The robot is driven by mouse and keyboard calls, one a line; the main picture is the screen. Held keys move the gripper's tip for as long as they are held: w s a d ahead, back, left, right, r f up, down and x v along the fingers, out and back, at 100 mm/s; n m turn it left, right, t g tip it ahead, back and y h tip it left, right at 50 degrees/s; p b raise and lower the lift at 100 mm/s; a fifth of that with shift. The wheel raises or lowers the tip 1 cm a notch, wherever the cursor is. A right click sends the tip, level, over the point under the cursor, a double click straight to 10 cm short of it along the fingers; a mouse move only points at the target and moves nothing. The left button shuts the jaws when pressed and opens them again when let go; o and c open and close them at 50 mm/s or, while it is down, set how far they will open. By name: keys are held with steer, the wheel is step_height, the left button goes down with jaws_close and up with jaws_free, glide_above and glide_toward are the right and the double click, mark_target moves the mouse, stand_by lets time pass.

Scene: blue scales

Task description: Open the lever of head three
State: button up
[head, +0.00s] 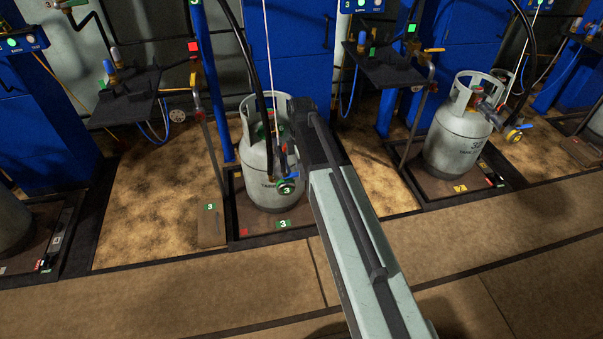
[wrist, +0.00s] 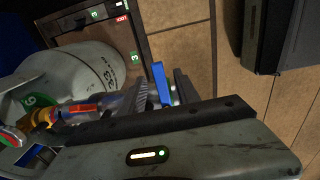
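Head three (head: 288,187), with a green 3 on its round end, is at the front of the grey gas cylinder (head: 260,165). In the wrist view, the head's yellow fitting (wrist: 44,117) is at the left, beside the cylinder (wrist: 85,72). My gripper is close to the head, mostly hidden by my arm in the head view. Its opening and any contact are unclear.
The cylinder stands on a scale platform (head: 240,225) marked 3, with a blue post (head: 212,80) and a black hose (head: 250,75) close by. Another cylinder (head: 458,140) stands at the right. A dark shelf (head: 130,95) is at the left. The front floor (head: 180,285) is clear.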

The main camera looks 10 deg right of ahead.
steer(key=shift+r, duration=0.1)
jaws_close()
stand_by(1.2)
